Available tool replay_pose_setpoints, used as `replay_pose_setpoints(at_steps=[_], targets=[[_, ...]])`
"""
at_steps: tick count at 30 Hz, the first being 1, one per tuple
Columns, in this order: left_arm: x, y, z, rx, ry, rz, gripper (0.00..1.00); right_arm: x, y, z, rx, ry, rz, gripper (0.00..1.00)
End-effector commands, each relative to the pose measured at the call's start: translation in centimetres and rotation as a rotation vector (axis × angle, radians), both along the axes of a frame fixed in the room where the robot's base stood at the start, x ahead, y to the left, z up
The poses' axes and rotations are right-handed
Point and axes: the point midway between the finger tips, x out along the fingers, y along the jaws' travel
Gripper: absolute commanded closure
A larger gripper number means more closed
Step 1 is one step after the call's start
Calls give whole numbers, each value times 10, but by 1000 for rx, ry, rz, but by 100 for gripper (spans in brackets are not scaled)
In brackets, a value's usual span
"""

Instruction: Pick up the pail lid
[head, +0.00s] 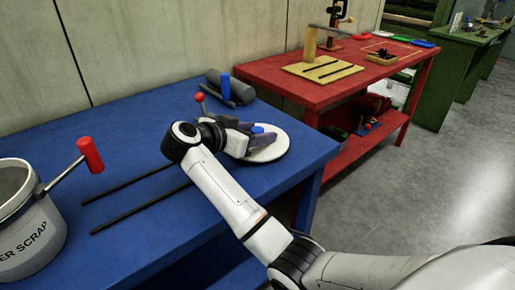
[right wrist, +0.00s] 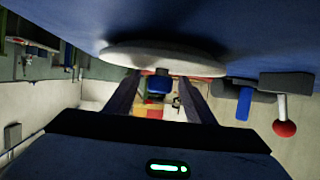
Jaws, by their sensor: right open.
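The pail lid (head: 268,152) is a white disc with a blue knob (head: 257,129), lying flat on the blue table near its right end. In the right wrist view the lid (right wrist: 165,54) looks upside down, with its blue knob (right wrist: 158,84) between my fingers. My right gripper (head: 256,135) is open, with a finger on either side of the knob. I cannot tell whether the fingers touch it. The gripper hides part of the lid's left side in the head view. My left gripper is not in view.
A grey pail (head: 32,232) with scrap lettering stands at the left, beside a red-handled lever (head: 90,155). Two black rails (head: 140,209) run along the blue table (head: 130,150). A grey device (head: 238,90) and a red-knobbed lever (head: 199,97) stand behind my gripper. A red bench (head: 285,75) is beyond.

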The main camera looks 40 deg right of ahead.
Motion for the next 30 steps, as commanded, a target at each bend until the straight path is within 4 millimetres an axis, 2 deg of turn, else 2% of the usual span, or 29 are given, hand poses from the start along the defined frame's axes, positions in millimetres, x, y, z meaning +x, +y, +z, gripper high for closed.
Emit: replay_pose_setpoints(at_steps=[5, 6, 14, 20, 23, 30], targets=[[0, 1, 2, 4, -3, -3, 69, 0, 0, 1, 0, -1, 0, 51], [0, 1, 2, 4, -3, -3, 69, 0, 0, 1, 0, -1, 0, 54], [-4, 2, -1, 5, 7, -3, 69, 0, 0, 1, 0, -1, 0, 98], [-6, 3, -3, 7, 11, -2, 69, 0, 0, 2, 0, -2, -1, 98], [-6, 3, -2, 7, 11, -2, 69, 0, 1, 9, 1, -4, -1, 98], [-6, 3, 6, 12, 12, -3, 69, 0, 1, 54, 3, -8, -1, 98]])
